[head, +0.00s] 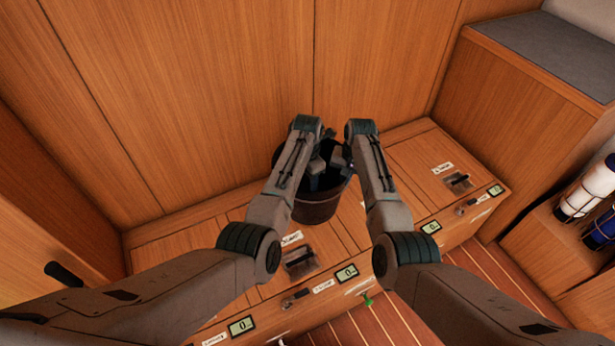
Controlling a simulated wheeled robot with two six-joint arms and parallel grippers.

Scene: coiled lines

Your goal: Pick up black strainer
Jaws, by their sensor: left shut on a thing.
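A round dark brown bucket (316,211) stands on the wooden locker top near the back wall. Inside it is a black form, the black strainer as far as I can make out; my arms hide much of it. My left gripper (316,168) reaches down into the mouth of the bucket and is shut on this dark strainer. My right gripper (341,160) is at the right side of the bucket's mouth, close beside the left one. Its fingers are small and dark here, and I cannot tell whether they are open or shut.
The wooden locker top (405,153) has latches and small displays (347,273) along its front. A wooden wall (210,90) rises close behind. A grey-topped cabinet (540,50) stands at the right, with white and blue cylinders (588,190) below.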

